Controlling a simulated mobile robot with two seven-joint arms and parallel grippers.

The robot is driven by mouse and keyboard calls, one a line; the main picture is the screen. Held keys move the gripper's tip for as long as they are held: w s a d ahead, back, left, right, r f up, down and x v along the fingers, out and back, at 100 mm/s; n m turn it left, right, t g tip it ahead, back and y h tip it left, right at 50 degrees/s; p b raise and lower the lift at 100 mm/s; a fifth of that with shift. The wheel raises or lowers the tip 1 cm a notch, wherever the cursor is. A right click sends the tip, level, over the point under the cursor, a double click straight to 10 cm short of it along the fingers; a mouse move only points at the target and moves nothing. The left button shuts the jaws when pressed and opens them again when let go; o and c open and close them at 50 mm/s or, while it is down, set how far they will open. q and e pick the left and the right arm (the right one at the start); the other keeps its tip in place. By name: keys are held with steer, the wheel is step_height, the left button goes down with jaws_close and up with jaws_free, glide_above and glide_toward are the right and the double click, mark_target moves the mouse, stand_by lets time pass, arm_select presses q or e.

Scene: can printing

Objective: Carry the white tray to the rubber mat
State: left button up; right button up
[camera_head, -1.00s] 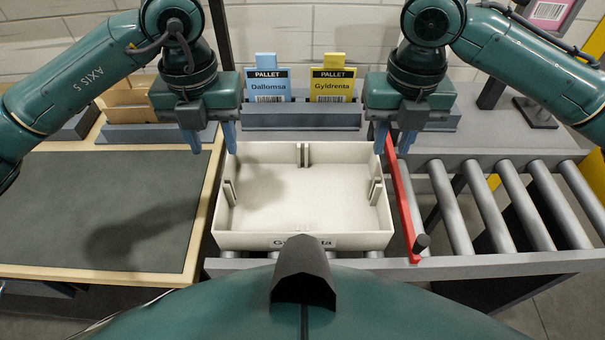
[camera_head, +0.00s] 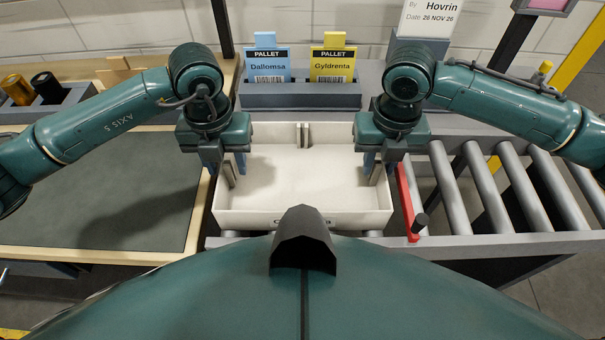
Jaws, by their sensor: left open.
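The white tray (camera_head: 300,217) sits upright and empty on the roller conveyor in the middle. The dark rubber mat (camera_head: 110,185) lies on the wood-edged table at the left, with nothing on it. My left gripper (camera_head: 226,165) is at the tray's left wall, open, one blue finger showing outside and one inside. My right gripper (camera_head: 377,168) is at the tray's right wall, its blue fingers apart on either side of it. Where the fingers meet the walls is partly hidden by the gripper bodies.
A red bar with a dark knob (camera_head: 408,205) stands close to the tray's right side. Bare rollers (camera_head: 490,190) run on to the right. Blue and yellow pallet cards (camera_head: 333,66) stand in a grey holder (camera_head: 300,95) behind the tray.

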arm_select(q)
steer(key=shift+f, duration=1.25)
arm_select(e)
steer(key=shift+f, duration=1.25)
arm_select(q)
steer(key=c, duration=0.6)
arm_select(e)
jaws_close()
arm_select(q)
jaws_close()
